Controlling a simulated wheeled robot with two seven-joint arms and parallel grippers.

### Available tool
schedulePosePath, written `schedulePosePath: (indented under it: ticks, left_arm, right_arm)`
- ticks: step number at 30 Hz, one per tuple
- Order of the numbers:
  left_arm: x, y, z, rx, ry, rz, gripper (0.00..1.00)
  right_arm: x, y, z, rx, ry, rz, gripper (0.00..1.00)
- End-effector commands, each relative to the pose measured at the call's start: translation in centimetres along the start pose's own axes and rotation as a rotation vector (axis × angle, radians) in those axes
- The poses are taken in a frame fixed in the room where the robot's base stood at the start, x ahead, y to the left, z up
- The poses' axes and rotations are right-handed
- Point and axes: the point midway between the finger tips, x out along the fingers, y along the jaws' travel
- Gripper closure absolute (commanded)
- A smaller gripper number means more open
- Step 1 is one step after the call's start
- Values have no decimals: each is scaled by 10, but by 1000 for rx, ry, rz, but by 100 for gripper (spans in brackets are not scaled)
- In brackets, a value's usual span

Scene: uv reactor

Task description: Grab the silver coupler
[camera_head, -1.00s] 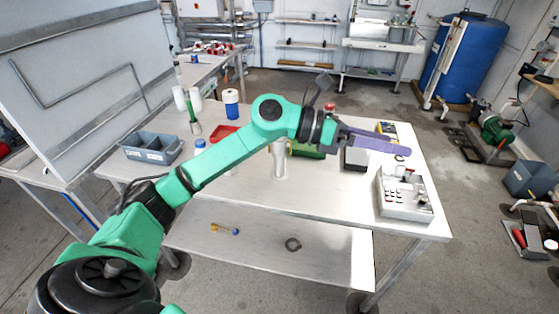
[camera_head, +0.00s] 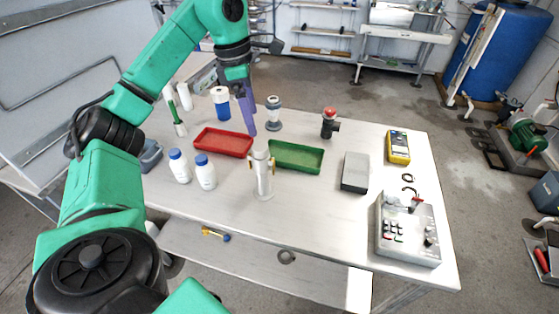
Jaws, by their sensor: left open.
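My left gripper (camera_head: 249,122), with purple fingers, points down above the table between the red tray and a grey, silvery flanged cylinder (camera_head: 273,114). It is open, with nothing seen between its fingers. That cylinder stands upright just right of the fingers and looks like the silver coupler, though I cannot be sure. A pale metal cylinder with brass-coloured side fittings (camera_head: 263,178) stands upright nearer the front edge. My right gripper is out of view.
A red tray (camera_head: 222,143) and a green tray (camera_head: 296,157) lie mid-table. White bottles (camera_head: 205,172), a blue-and-white jar (camera_head: 221,104), a red-topped valve (camera_head: 328,123), a grey box (camera_head: 355,172), a yellow meter (camera_head: 398,147) and a control box (camera_head: 407,232) stand around.

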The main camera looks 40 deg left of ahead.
Motion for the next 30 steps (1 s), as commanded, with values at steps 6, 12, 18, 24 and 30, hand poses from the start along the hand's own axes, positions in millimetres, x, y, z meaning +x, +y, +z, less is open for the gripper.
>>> schedulePosePath:
  ticks: [6,12,18,24,30]
  left_arm:
    - [45,-1,-2,-2,8,-5,3]
    - [86,-1,-1,-2,4,-3,3]
    - [113,-2,3,-1,5,-5,3]
    - [144,-2,4,0,1,-2,3]
    - [145,-1,4,0,0,-1,11]
  right_arm:
    - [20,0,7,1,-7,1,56]
    - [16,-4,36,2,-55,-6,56]
    - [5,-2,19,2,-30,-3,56]
    - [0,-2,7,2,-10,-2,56]
    - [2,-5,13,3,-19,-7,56]
